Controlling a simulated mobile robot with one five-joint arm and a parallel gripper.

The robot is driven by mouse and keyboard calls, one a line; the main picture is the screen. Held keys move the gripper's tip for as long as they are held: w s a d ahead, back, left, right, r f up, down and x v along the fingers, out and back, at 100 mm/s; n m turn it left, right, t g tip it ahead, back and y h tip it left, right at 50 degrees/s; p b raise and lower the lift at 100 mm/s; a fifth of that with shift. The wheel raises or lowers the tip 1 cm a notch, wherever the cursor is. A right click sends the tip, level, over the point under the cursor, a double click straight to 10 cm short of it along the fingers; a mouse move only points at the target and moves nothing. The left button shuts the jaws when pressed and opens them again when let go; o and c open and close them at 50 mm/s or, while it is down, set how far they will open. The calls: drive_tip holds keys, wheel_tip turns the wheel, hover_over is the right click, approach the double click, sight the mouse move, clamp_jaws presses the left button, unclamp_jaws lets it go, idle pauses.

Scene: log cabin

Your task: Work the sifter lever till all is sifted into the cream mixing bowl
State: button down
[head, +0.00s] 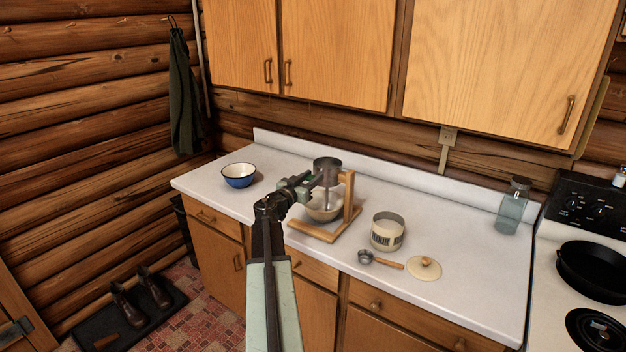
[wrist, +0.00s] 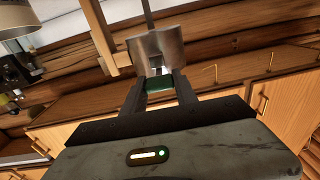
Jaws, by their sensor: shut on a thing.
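The metal sifter (head: 327,168) is a grey cylinder held upright on a wooden stand (head: 349,196). The cream mixing bowl (head: 324,214) sits directly below it on the stand's base. A pale streak shows between sifter and bowl; I cannot tell whether it is falling flour. My gripper (head: 314,181) is at the sifter's left front side. The sifter's inside and the bowl's contents are hidden.
A blue bowl (head: 239,175) stands at the counter's left. Right of the stand are a labelled canister (head: 387,231), a scoop (head: 366,257) and a round lid (head: 424,268). A glass jar (head: 512,207) stands near the stove (head: 572,205). The counter's right part (head: 470,260) is clear.

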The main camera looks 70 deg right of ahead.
wheel_tip(320, 180, down, 3)
drive_tip(key=g+h+b, duration=0.1)
drive_tip(key=h+b, duration=0.4)
drive_tip(key=b, duration=0.8)
drive_tip(key=shift+d+r+h+b, duration=0.1)
drive_tip(key=shift+r+h+b, duration=0.05)
drive_tip(key=shift+h+b, duration=0.2)
drive_tip(key=shift+r, duration=0.1)
drive_tip(key=c, duration=1)
unclamp_jaws()
drive_tip(key=shift+o, duration=0.2)
